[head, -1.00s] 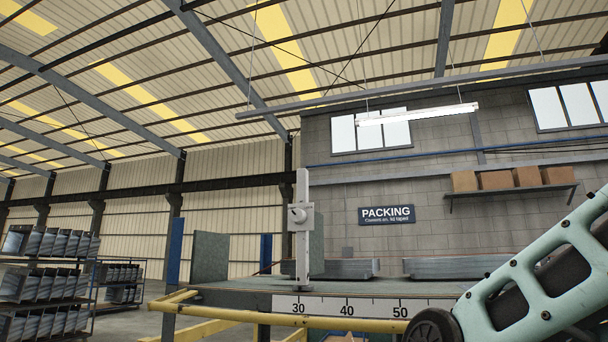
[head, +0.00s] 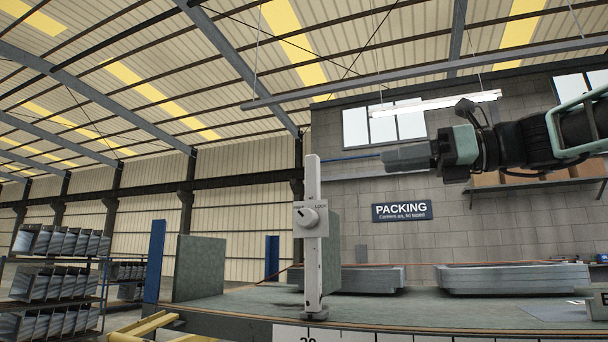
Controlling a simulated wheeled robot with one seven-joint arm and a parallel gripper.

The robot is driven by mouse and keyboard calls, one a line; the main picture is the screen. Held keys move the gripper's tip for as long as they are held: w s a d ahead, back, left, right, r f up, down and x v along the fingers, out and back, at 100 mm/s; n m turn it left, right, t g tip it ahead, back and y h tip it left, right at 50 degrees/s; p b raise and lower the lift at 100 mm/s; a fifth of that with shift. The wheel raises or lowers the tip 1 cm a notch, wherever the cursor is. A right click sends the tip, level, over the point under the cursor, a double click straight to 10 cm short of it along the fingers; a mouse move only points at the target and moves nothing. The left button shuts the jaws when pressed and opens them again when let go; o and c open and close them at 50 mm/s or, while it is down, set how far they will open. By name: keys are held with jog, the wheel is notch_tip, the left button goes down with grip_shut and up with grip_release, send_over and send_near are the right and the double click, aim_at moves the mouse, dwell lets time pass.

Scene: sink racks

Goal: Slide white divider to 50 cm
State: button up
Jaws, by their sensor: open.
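The white divider (head: 312,253) stands upright at the front edge of the bench (head: 440,312), left of the picture's middle. A white scale strip (head: 340,334) runs along the bench's front edge. Only the top of a number shows near the divider's foot, and the rest is cut off below. My gripper (head: 405,158) is at the upper right, pointing left, above and to the right of the divider and clear of it. Its jaws appear empty.
A grey-green upright panel (head: 199,268) stands on the bench left of the divider. Stacks of grey sheets (head: 510,276) lie behind. Shelving (head: 50,275) with grey parts stands at far left. A yellow rail (head: 150,325) is at lower left. The bench right of the divider is mostly clear.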

aim_at(319, 164)
jog(key=p+x, duration=0.2)
jog(key=x, duration=0.3)
jog(key=r+p+x, duration=0.1)
jog(key=p+x, duration=0.1)
jog(key=x, duration=0.3)
jog(key=r+p+x, duration=0.1)
jog(key=p+x, duration=0.1)
jog(key=x, duration=0.4)
jog(key=shift+w, duration=0.2)
jog(key=shift+w+a+f+p, duration=0.2)
jog(key=shift+a+p, duration=0.15)
jog(key=shift+a, duration=0.15)
grip_shut()
jog(key=shift+d, duration=0.1)
